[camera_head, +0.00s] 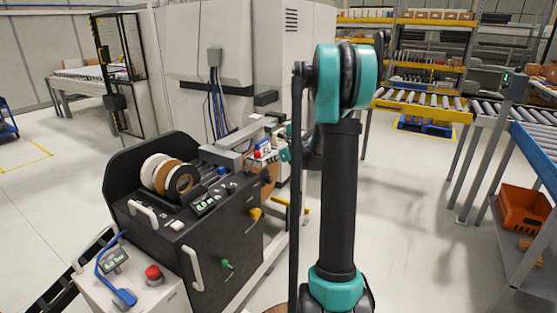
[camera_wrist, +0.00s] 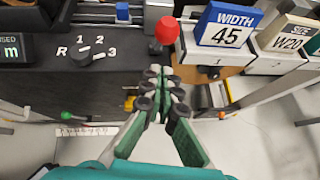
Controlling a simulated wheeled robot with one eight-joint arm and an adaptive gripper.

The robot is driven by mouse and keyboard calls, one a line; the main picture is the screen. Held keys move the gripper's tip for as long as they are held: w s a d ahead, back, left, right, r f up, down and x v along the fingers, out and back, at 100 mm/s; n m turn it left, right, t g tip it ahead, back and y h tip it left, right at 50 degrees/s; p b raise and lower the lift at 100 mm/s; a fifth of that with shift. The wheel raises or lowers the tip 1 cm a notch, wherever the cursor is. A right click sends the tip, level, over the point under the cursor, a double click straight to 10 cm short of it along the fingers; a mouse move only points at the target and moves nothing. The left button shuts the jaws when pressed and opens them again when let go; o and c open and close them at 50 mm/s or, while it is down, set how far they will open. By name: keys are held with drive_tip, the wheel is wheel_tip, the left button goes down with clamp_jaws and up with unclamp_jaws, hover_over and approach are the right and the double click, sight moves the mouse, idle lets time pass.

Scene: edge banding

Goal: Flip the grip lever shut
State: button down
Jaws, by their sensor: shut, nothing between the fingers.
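A red knob (camera_wrist: 167,30) shows just beyond my fingertips in the wrist view. It looks like the end of the grip lever, but its shaft and hinge are not clear. My gripper (camera_wrist: 163,76) is shut and empty, with its dark fingertips together below the knob in the picture. A gap seems to show between them, but the depth is hard to judge. In the head view, a small red spot (camera_head: 257,155) shows on the machine beside my gripper (camera_head: 284,154), which is partly hidden by my arm.
A blue "WIDTH 45" block (camera_wrist: 227,25) and a beige "W20" block (camera_wrist: 289,33) stand right of the knob. A dial marked 1, 2, 3 and R (camera_wrist: 80,56) is at left. The black banding machine (camera_head: 215,245) carries tape rolls (camera_head: 160,175).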

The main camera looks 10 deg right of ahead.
drive_tip(key=shift+w+a+r, duration=0.2)
drive_tip(key=shift+w+a, duration=0.25)
drive_tip(key=shift+w, duration=0.2)
drive_tip(key=shift+w+a+r, duration=0.2)
drive_tip(key=shift+w+a, duration=0.25)
drive_tip(key=shift+w, duration=0.15)
drive_tip(key=shift+w+a+r, duration=0.1)
drive_tip(key=shift+r, duration=0.05)
